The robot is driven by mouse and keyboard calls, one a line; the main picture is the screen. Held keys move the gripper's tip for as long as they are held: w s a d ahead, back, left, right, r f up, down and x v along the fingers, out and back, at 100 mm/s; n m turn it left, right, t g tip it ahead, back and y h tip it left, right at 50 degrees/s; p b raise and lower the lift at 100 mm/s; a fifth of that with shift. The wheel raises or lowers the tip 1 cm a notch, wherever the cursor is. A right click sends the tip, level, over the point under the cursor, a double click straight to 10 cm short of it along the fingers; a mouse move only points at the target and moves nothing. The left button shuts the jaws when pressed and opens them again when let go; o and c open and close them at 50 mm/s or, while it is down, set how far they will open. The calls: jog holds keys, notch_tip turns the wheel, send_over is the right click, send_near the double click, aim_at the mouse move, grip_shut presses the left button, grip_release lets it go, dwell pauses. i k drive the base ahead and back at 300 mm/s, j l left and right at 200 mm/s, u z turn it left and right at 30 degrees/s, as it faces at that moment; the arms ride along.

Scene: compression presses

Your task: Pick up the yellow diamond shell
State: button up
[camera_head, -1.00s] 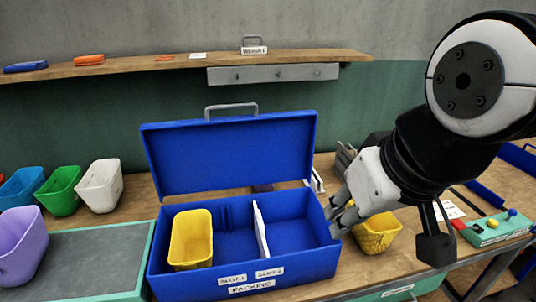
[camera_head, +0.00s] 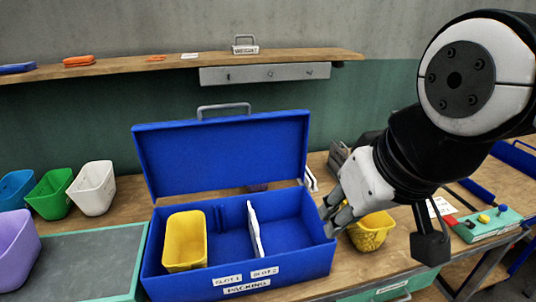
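A yellow shell (camera_head: 371,233) stands on the bench just right of the blue case. Faint marks show on its side, too small to read as diamonds. My gripper (camera_head: 331,214) hangs above and to the left of this shell, over the case's right wall, and hides part of its rim. Its fingers look spread, with nothing seen between them. Another yellow shell (camera_head: 185,243) sits in the left compartment of the open blue case (camera_head: 292,277); its visible side looks plain.
A white divider (camera_head: 254,230) splits the case; its right compartment is empty. The raised lid (camera_head: 222,152) stands behind. Green (camera_head: 50,195), white (camera_head: 93,188), blue and purple shells are at left. A control panel (camera_head: 486,226) with buttons is at right.

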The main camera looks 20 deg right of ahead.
aim_at(367, 233)
jog(key=l+u, duration=0.1)
jog(key=l, duration=0.25)
jog(key=k+l+u, duration=0.15)
jog(key=l, duration=0.2)
jog(key=k+l+u, duration=0.1)
jog(key=l, duration=0.25)
jog(key=k+l+u, duration=0.1)
jog(key=l, duration=0.25)
